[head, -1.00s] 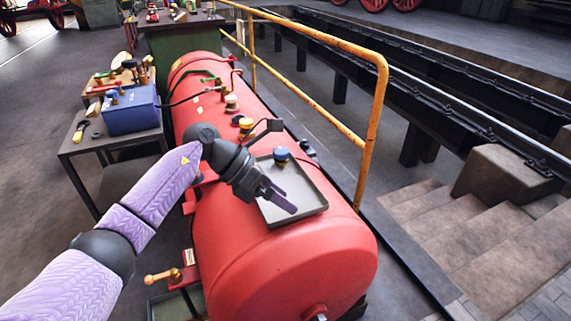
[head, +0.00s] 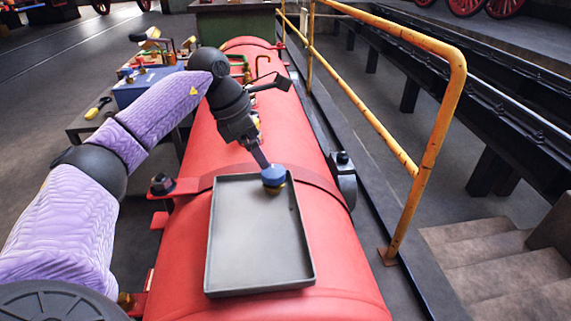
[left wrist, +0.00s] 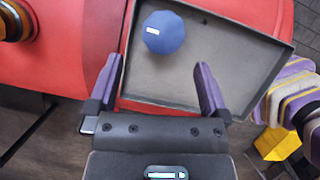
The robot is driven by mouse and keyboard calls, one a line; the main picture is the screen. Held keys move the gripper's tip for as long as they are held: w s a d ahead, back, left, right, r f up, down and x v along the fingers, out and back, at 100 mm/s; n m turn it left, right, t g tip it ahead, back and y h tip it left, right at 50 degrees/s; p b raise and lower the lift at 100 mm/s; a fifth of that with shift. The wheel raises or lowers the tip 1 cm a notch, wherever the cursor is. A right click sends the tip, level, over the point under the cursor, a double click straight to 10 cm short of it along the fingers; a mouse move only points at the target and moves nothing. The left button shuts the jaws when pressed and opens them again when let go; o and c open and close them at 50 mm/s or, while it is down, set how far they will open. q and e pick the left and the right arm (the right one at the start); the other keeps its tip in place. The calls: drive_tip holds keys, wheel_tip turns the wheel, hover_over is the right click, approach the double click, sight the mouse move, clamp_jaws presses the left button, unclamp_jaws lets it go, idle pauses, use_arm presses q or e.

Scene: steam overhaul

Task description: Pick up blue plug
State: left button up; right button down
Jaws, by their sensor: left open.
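The blue plug (head: 273,176) has a faceted blue top over a yellowish base and stands in the far right corner of a grey tray (head: 240,245). The tray lies on top of a red boiler. In the left wrist view the plug (left wrist: 165,33) is ahead of the fingertips, a little left of the middle of the gap. My left gripper (head: 264,161) is at the tray's far edge, close to the plug. In the left wrist view its two purple fingers (left wrist: 158,82) are apart with nothing between them. My right gripper is not in view.
The red boiler (head: 345,265) fills the middle. A yellow railing (head: 428,170) runs along its right side, with stone steps (head: 475,250) beyond. A blue box (head: 140,88) stands on a side table at the left. Most of the tray is bare.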

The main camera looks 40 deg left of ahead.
sight(271, 170)
use_arm(q)
drive_tip(key=b+x, duration=0.5)
drive_tip(key=x, duration=0.3)
drive_tip(key=shift+s+d+f, duration=0.1)
drive_tip(key=shift+d+f, duration=0.05)
drive_tip(key=shift+f, duration=0.05)
drive_tip(key=shift+r, duration=0.35)
drive_tip(key=c, duration=1.2)
drive_tip(key=shift+c, duration=0.5)
drive_tip(key=shift+r, duration=0.1)
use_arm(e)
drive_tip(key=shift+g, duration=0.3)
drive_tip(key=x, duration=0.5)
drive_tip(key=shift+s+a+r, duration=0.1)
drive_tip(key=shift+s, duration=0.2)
